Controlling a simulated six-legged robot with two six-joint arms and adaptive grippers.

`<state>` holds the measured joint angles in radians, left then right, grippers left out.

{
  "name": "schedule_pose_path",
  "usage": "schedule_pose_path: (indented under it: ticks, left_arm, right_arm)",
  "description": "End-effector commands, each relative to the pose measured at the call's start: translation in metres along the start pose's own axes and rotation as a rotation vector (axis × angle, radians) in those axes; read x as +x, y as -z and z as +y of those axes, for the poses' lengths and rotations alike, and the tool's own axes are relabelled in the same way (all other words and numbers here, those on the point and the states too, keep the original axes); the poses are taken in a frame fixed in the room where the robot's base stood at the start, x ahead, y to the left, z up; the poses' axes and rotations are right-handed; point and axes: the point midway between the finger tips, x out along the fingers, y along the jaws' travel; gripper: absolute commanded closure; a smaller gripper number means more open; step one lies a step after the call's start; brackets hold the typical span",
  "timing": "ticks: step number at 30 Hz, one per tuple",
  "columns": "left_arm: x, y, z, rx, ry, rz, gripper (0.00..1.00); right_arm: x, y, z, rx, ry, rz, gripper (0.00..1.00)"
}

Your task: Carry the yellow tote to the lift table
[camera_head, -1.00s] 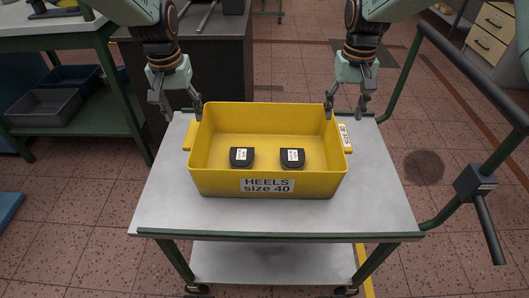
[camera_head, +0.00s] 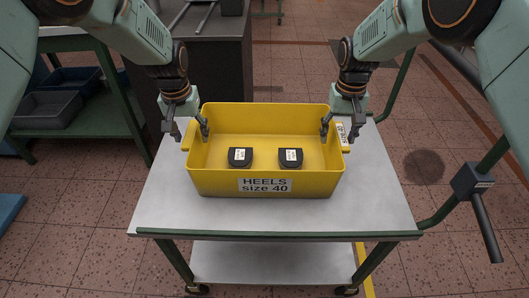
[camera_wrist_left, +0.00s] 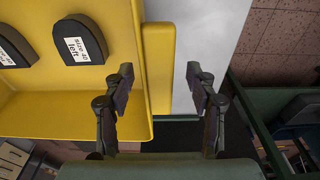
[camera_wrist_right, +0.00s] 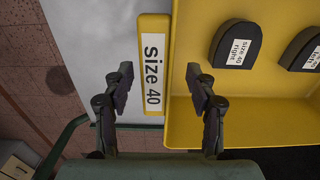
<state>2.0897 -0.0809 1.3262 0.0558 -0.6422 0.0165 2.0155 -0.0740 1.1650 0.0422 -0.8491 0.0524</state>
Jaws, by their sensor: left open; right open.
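The yellow tote (camera_head: 216,182) stands upright on the white top of a green-framed cart (camera_head: 370,205). Its front label reads "HEELS size 40". Two black heel pieces (camera_head: 240,157) (camera_head: 290,157) lie inside it. My left gripper (camera_head: 188,132) is open at the tote's left end; in the left wrist view its fingers stand either side of the left handle (camera_wrist_left: 158,70). My right gripper (camera_head: 339,131) is open at the right end; in the right wrist view its fingers stand either side of the right handle (camera_wrist_right: 152,75), labelled "size 40". Whether any finger touches the tote is not clear.
The cart has a lower shelf (camera_head: 270,264) and a push handle at the right. A green-framed bench with grey (camera_head: 46,110) and blue bins stands at the left, beside a dark cabinet (camera_head: 215,60). Open tiled floor shows at right. I cannot identify the lift table.

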Motion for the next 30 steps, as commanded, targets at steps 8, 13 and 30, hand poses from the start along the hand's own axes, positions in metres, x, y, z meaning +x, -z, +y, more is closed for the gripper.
schedule_pose_path:
  ticks: [8, 13, 30]
  left_arm:
    - [0.0003, 0.0002, 0.0001, 0.000, 0.000, 0.001, 0.43]
    - [0.0003, 0.0000, 0.0001, 0.000, 0.000, 0.000, 0.57]
    - [-0.0001, 0.0002, 0.0000, 0.001, 0.001, 0.001, 1.00]
  right_arm:
    - [0.0009, -0.0002, 0.0003, 0.001, 0.000, 0.000, 0.43]
    - [0.0008, -0.0003, 0.0002, 0.000, 0.000, 0.000, 0.57]
    - [0.0005, -0.0002, 0.0004, 0.000, 0.000, 0.000, 1.00]
